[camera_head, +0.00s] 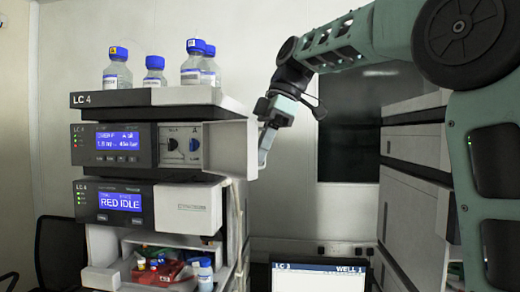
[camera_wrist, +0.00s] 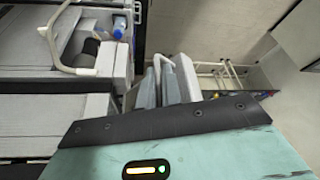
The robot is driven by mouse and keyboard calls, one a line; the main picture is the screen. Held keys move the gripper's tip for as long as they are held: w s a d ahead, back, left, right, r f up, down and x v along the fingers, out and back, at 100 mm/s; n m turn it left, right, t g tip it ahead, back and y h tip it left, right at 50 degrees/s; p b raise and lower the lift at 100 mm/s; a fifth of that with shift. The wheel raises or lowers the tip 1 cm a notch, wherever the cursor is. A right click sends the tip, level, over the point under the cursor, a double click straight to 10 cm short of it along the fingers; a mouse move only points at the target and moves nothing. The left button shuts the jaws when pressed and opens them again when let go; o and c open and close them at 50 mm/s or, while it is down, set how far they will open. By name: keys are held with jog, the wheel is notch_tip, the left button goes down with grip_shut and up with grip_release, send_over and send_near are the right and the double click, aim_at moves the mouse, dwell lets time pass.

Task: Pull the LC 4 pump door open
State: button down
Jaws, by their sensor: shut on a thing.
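The LC 4 pump module (camera_head: 112,145) has a lit blue display and sits below the top tray of the stack. Its white door (camera_head: 228,150) stands swung out at the module's right side, and the pump heads (camera_head: 181,146) with their knobs show beside it. My gripper (camera_head: 266,142) is at the door's outer right edge, with the arm reaching in from the upper right. In the wrist view my gripper's fingers (camera_wrist: 166,88) are closed around a thin white curved piece (camera_wrist: 164,64), which looks like the door's handle. The exact contact is partly hidden by the fingers.
Several blue-capped bottles (camera_head: 116,68) stand on the top tray (camera_head: 145,97). A monitor (camera_head: 320,277) is at the bottom, and another stack (camera_head: 412,180) stands right.

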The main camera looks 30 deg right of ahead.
jog(key=shift+s+d, duration=0.15)
jog(key=c, duration=1.8)
grip_release()
jog(key=shift+s+d, duration=0.1)
jog(key=shift+c, duration=0.2)
jog(key=shift+r, duration=0.45)
jog(key=p+v, duration=0.5)
jog(key=v, duration=1.1)
jog(key=shift+r, duration=0.25)
